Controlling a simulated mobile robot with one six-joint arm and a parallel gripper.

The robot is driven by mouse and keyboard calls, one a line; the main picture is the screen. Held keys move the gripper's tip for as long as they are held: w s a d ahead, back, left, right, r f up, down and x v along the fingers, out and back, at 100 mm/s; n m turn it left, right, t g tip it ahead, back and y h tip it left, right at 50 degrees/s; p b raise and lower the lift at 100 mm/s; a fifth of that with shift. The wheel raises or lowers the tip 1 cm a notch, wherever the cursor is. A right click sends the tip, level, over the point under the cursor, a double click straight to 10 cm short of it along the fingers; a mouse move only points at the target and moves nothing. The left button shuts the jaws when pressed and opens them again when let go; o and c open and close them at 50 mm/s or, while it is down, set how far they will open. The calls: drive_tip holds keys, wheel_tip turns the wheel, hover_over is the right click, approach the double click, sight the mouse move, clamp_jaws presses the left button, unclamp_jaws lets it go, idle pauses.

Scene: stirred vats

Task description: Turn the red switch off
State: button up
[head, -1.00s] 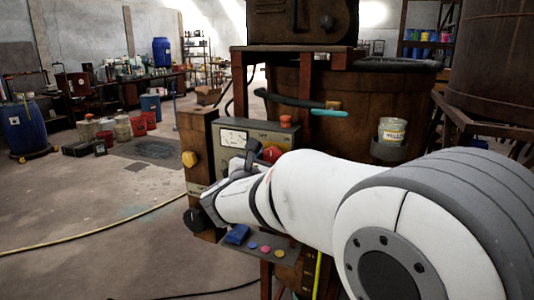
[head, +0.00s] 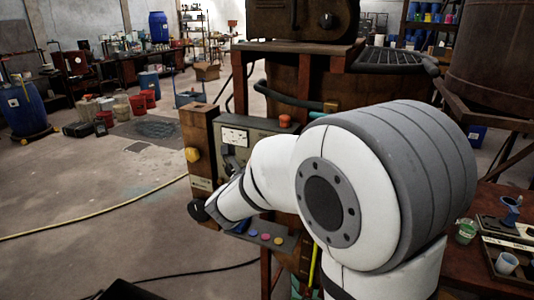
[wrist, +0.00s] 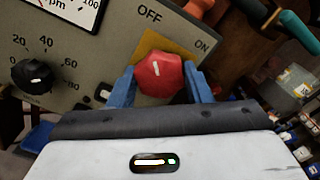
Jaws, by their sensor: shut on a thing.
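The red switch (wrist: 160,75) is a faceted red knob on a yellow plate (wrist: 183,55) in the wrist view. A white line marks its face. OFF is printed to its upper left and ON to its upper right. My gripper (wrist: 160,84) has its two blue fingers on either side of the knob and is shut on it. In the head view my arm hides the knob and the fingers; the grey control panel (head: 236,136) shows behind the arm.
A black dial (wrist: 32,75) numbered 20 to 80 and a gauge (wrist: 75,8) sit on the same panel. At right, a table holds cups (head: 507,263). Open floor lies at left.

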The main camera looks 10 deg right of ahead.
drive_tip(key=shift+r, duration=0.2)
idle(0.4)
drive_tip(key=o, duration=1)
drive_tip(key=shift+f, duration=0.15)
drive_tip(key=v, duration=0.8)
drive_tip(key=shift+b, duration=0.3)
drive_tip(key=shift+w+d, duration=0.1)
